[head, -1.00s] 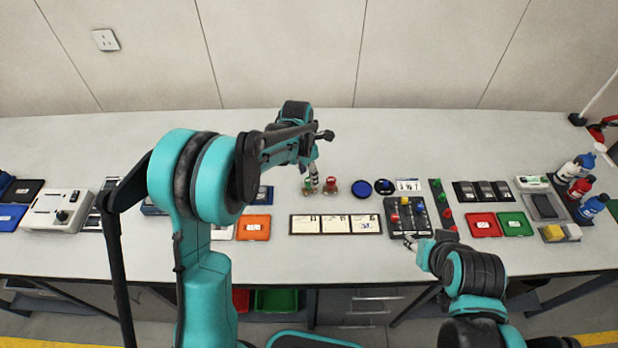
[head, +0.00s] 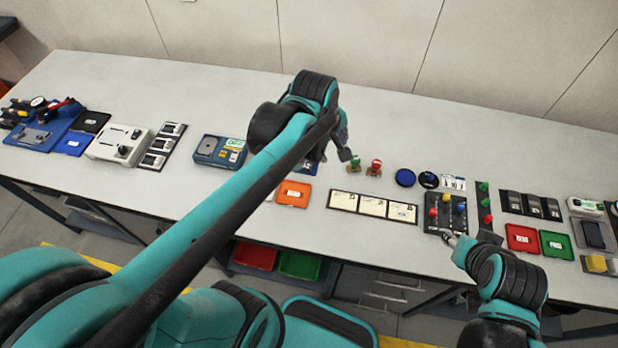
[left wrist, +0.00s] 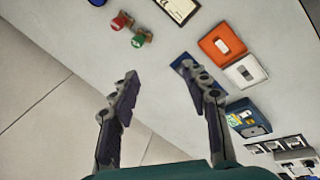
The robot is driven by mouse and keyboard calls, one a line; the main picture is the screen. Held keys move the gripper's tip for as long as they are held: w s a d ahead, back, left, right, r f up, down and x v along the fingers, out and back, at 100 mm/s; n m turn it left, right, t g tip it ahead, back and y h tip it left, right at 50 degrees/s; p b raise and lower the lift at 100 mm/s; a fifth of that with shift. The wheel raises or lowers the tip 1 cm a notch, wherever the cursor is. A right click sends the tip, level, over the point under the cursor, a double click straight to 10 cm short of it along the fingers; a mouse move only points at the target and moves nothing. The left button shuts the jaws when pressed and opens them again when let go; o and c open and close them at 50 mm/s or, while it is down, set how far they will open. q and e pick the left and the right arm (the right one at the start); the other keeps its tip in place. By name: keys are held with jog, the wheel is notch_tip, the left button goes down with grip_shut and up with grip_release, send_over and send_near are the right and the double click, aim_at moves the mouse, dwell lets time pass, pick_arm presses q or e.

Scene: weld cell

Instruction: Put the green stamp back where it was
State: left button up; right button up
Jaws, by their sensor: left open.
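The green stamp (head: 355,163) stands upright on the table, just left of the red stamp (head: 375,167). In the left wrist view the green stamp (left wrist: 138,41) and red stamp (left wrist: 121,21) show beyond the fingers, clear of them. My left gripper (head: 335,157) is open and empty, left of the green stamp in the head view; its spread fingers show in the left wrist view (left wrist: 160,82). A dark rack (head: 432,226) holds several colored-knob pieces. My right gripper (head: 451,238) is at the rack's front edge; its jaw state is unclear.
A row of cards (head: 372,207) lies in front of the stamps. A round blue pad (head: 405,177) is to their right. An orange tray (head: 293,194) and a blue-grey device (head: 219,152) lie left. The table behind the stamps is clear.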

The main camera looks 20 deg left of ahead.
pick_arm(q)
jog(key=s+a+f+m+t, duration=0.1)
jog(key=s+f+m+t, duration=0.1)
jog(key=s+m, duration=0.8)
jog(key=m+t, duration=0.1)
jog(key=m, duration=0.1)
jog(key=shift+s+a+m+y, duration=0.3)
jog(key=shift+a+m, duration=0.1)
jog(key=shift+f, duration=0.15)
notch_tip(320, 180, down, 6)
jog(key=b, duration=0.6)
